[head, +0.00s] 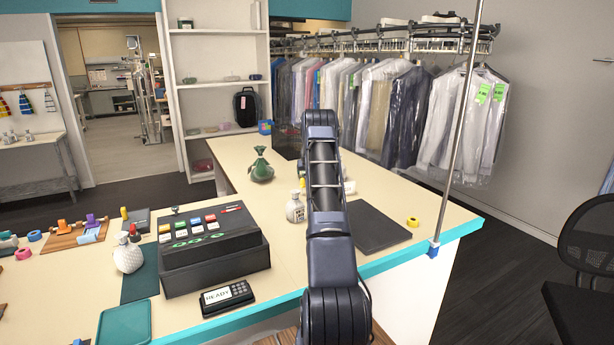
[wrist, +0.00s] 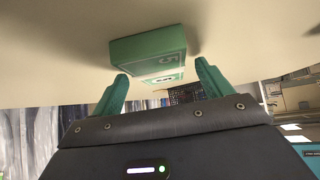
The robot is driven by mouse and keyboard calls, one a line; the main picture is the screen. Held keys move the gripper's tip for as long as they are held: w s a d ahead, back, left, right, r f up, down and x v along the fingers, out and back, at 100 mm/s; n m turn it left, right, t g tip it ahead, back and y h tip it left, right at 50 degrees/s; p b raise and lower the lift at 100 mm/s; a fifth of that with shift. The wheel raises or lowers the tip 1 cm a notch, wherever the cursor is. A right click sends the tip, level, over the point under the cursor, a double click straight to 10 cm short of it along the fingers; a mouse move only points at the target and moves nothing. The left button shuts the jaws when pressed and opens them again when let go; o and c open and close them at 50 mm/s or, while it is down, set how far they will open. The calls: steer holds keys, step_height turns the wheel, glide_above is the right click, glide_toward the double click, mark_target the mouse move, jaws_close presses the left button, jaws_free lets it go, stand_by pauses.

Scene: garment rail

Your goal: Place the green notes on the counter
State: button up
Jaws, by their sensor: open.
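The green notes (wrist: 150,50) are a banded green bundle marked with a 5, with a pale band around it. In the wrist view the bundle rests against a pale surface that looks like the counter top (wrist: 60,60), which fills the upper part of that picture. My gripper (wrist: 161,74) has green fingers spread apart, one toward each side of the bundle's near end; I cannot tell whether they touch it. In the head view the counter (head: 205,290) is cream with a teal edge. My arm reaches over it and hides the gripper; the notes do not show there.
A cash register (head: 210,245), a card terminal (head: 228,296) and a white bottle (head: 295,208) stand left of my arm. A green vase-like item (head: 261,168) is farther back. A dark mat (head: 372,227) and a yellow tape roll (head: 413,222) lie right; a pole (head: 455,140) rises at the counter's edge.

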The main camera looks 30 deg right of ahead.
steer(key=shift+w+f, duration=0.1)
steer(key=shift+f, duration=0.05)
steer(key=shift+c, duration=0.5)
steer(key=c, duration=1)
steer(key=shift+c, duration=0.2)
